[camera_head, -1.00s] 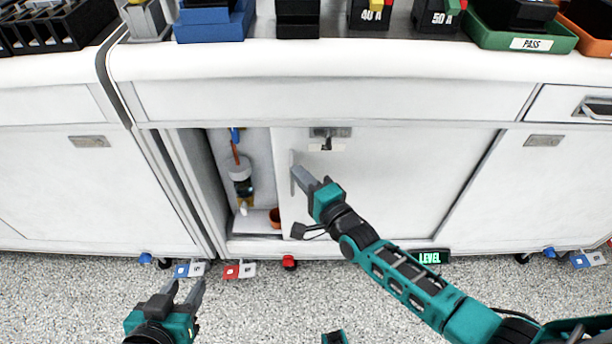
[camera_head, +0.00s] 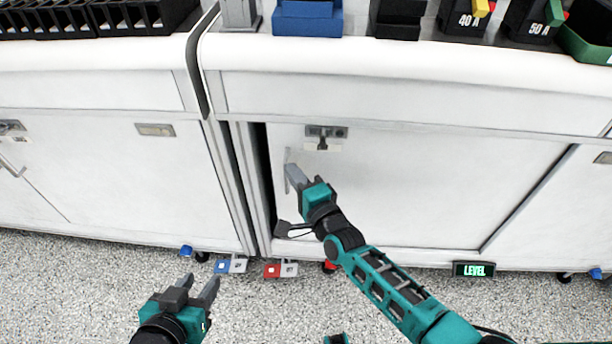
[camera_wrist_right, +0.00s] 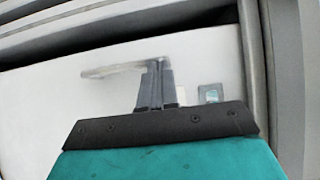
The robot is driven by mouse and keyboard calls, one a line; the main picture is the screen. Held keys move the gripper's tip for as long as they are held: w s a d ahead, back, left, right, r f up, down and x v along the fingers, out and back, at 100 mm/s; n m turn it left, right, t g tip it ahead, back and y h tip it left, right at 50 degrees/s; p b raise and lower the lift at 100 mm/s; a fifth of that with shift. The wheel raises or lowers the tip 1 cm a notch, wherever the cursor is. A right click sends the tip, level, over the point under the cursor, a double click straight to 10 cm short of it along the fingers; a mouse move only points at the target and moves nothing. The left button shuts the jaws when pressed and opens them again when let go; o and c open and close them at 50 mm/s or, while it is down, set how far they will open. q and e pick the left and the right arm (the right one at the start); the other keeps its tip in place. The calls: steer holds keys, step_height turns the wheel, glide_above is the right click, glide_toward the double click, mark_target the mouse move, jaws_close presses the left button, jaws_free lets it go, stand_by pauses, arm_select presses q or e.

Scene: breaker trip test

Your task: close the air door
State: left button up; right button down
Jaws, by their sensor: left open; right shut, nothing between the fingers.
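The air door (camera_head: 420,185) is a white sliding panel in the cabinet front below the counter. In the head view it covers nearly all of the opening; only a narrow dark gap (camera_head: 262,165) shows at its left edge. A grey vertical handle (camera_head: 287,172) stands near that left edge; it also shows in the right wrist view (camera_wrist_right: 110,70). My right gripper (camera_head: 291,170) is shut and empty, its fingertips at the handle; I cannot tell whether they touch it. My left gripper (camera_head: 202,288) is open and empty, low over the floor at the left.
A latch plate (camera_head: 326,132) sits at the door's top. Breakers and bins, including a blue bin (camera_head: 307,20), line the counter.

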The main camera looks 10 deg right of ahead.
arm_select(q)
steer(key=shift+a+f, duration=0.2)
steer(key=shift+a, duration=0.35)
arm_select(e)
steer(key=shift+w+a+r, duration=0.1)
steer(key=shift+w+a, duration=0.15)
steer(key=shift+a, duration=0.5)
steer(key=shift+w+a, duration=0.25)
steer(key=shift+a, duration=0.45)
arm_select(q)
steer(key=shift+d, duration=0.1)
